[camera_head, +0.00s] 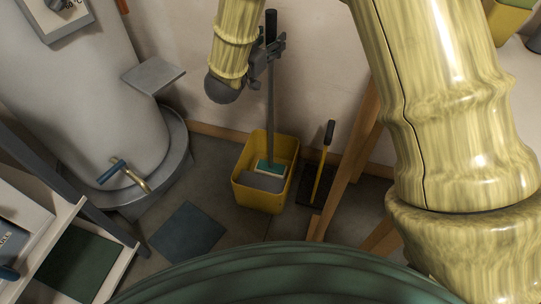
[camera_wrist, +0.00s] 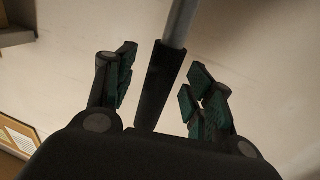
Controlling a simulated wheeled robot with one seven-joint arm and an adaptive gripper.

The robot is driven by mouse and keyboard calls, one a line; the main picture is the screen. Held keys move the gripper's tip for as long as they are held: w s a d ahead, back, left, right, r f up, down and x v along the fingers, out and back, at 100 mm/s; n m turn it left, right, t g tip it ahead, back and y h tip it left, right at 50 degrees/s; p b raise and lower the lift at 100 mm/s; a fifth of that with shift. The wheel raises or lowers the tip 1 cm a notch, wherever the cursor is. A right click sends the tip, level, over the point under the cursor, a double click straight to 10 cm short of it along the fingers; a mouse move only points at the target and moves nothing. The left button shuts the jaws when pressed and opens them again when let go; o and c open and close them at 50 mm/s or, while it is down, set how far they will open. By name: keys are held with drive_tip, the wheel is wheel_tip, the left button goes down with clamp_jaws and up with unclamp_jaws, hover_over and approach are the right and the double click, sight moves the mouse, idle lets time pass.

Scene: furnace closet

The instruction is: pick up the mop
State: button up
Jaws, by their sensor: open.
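The mop (camera_head: 270,105) stands upright in a yellow bucket (camera_head: 263,200), its grey pole topped by a dark grip. Its teal and white head sits in the bucket, partly hidden by the bucket's front part. My gripper (camera_head: 268,60) is at the upper part of the mop, near the dark grip. In the wrist view, my gripper (camera_wrist: 160,88) is open, with the mop's dark grip (camera_wrist: 164,80) between its two fingers. Gaps show on both sides of the grip, and it lies nearer the right finger.
A yellow-handled tool (camera_head: 322,170) stands right of the bucket, beside wooden legs (camera_head: 350,150). A large grey tank (camera_head: 85,90) with a brass tap stands left. A white shelf (camera_head: 65,235) is at lower left. The wall is close behind the mop.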

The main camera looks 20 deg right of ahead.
drive_tip(key=shift+x, duration=0.8)
clamp_jaws()
drive_tip(key=shift+w, duration=0.1)
wheel_tip(320, 180, up, 10)
drive_tip(key=p, duration=0.3)
drive_tip(key=shift+r+p, duration=0.2)
drive_tip(key=shift+p, duration=0.15)
